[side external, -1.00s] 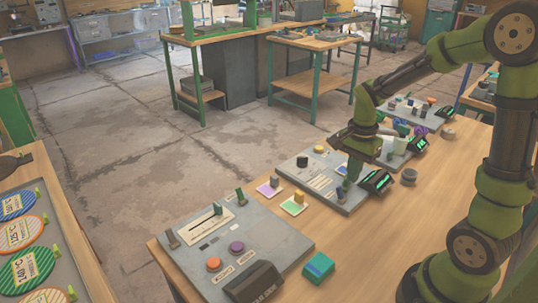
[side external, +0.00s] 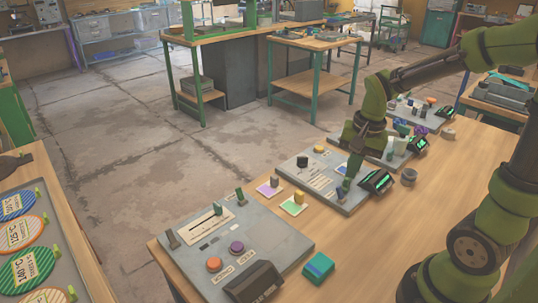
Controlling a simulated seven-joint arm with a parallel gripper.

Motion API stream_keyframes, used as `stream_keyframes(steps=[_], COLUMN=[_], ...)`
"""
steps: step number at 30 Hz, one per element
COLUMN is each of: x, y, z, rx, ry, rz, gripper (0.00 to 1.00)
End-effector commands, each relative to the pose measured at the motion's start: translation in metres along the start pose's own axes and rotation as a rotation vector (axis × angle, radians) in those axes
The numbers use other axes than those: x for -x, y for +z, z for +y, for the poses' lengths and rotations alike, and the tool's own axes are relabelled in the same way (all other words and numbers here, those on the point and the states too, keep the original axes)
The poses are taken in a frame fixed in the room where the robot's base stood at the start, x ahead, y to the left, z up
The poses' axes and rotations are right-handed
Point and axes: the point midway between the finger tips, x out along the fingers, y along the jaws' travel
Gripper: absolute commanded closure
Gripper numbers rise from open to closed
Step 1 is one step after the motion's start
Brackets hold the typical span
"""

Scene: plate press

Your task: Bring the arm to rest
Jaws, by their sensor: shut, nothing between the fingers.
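My gripper (side external: 346,182) is at the middle grey panel (side external: 322,187), with its fingers pointing down over the panel's near right part, beside the small dark display (side external: 376,182). The fingers look shut and nothing shows held between them. The fingertips are close to a small grey-blue knob on the panel; I cannot tell whether they touch it. My green and dark arm comes in from the right side, bent over the wooden table (side external: 425,215).
A larger grey panel (side external: 205,262) with an orange button (side external: 214,265) and a purple button (side external: 236,247) is at the front left. A teal box (side external: 318,267) lies beside it. A grey cup (side external: 409,176) stands right of the display. Another panel (side external: 415,113) lies farther back.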

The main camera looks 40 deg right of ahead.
Motion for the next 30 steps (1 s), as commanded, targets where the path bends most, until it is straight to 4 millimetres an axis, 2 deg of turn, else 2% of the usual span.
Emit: stream_keyframes(steps=[9, 13, 19, 30], x=[0.066, 0.085, 0.102, 0.103], y=[0.078, 0.101, 0.116, 0.116], z=[-0.014, -0.012, -0.011, -0.012], rx=[0.575, 0.694, 0.734, 0.737], ry=[-0.296, -0.385, -0.45, -0.453], rz=[0.173, 0.243, 0.29, 0.291], gripper=[1.0, 1.0, 1.0, 1.0])
